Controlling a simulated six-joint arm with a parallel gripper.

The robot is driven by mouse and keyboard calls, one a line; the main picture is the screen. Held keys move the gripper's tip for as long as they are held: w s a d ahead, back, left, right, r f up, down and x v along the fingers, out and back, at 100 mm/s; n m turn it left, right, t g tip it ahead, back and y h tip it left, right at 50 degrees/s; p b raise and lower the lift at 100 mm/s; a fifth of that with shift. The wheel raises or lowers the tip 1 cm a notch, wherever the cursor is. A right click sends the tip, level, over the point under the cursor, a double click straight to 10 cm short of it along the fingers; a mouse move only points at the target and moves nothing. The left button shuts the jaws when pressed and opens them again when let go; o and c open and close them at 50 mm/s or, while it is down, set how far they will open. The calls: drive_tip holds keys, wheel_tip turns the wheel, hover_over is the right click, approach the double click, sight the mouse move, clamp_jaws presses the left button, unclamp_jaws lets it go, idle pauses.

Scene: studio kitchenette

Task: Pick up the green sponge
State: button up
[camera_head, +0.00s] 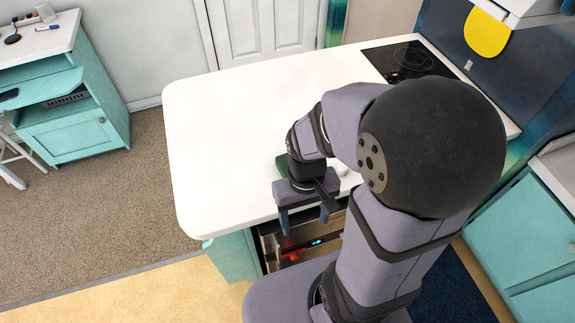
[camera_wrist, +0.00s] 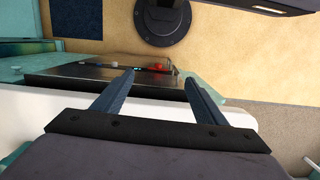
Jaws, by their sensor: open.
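A green object (camera_head: 281,166), which looks like the sponge, lies on the white countertop (camera_head: 230,120) in the head view. Most of it is hidden behind my wrist. My gripper (camera_head: 304,216) is open and empty by the near edge of the countertop, on the near side of the green object. In the wrist view the two fingers of my gripper (camera_wrist: 159,77) are spread apart with nothing between them. They point past the counter edge towards the floor. The sponge does not show in the wrist view.
A small white object (camera_head: 344,167) sits just right of my wrist, partly hidden by my arm. A black cooktop (camera_head: 408,61) is at the back right. An oven (camera_head: 300,242) is below the near edge. The left and far countertop is clear.

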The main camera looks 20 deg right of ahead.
sight(282, 164)
drive_tip(key=w+f, duration=0.1)
drive_tip(key=w, duration=0.3)
drive_tip(key=w+d+f+b, duration=0.1)
drive_tip(key=w, duration=0.4)
drive_tip(key=w+d+f+b, duration=0.1)
drive_tip(key=w+f, duration=0.1)
drive_tip(key=w, duration=0.2)
drive_tip(key=shift+w+d+f, duration=0.1)
drive_tip(key=shift+w+d, duration=0.1)
drive_tip(key=shift+d, duration=0.05)
drive_tip(key=shift+t, duration=0.6)
drive_tip(key=w+r, duration=0.1)
drive_tip(key=w, duration=0.1)
drive_tip(key=w+r, duration=0.1)
drive_tip(key=w, duration=0.1)
drive_tip(key=w+r, duration=0.1)
drive_tip(key=w, duration=0.1)
drive_tip(key=shift+d, duration=0.3)
drive_tip(key=shift+n+t, duration=0.3)
drive_tip(key=w+r, duration=0.2)
drive_tip(key=r, duration=0.1)
drive_tip(key=shift+w+d, duration=0.1)
drive_tip(key=shift+w, duration=0.3)
drive_tip(key=shift+s+n, duration=0.3)
drive_tip(key=shift+s, duration=0.35)
drive_tip(key=shift+f, duration=0.25)
drive_tip(key=shift+s+f+p, duration=0.2)
drive_tip(key=shift+f+p, duration=1.4)
drive_tip(key=shift+f, duration=1.85)
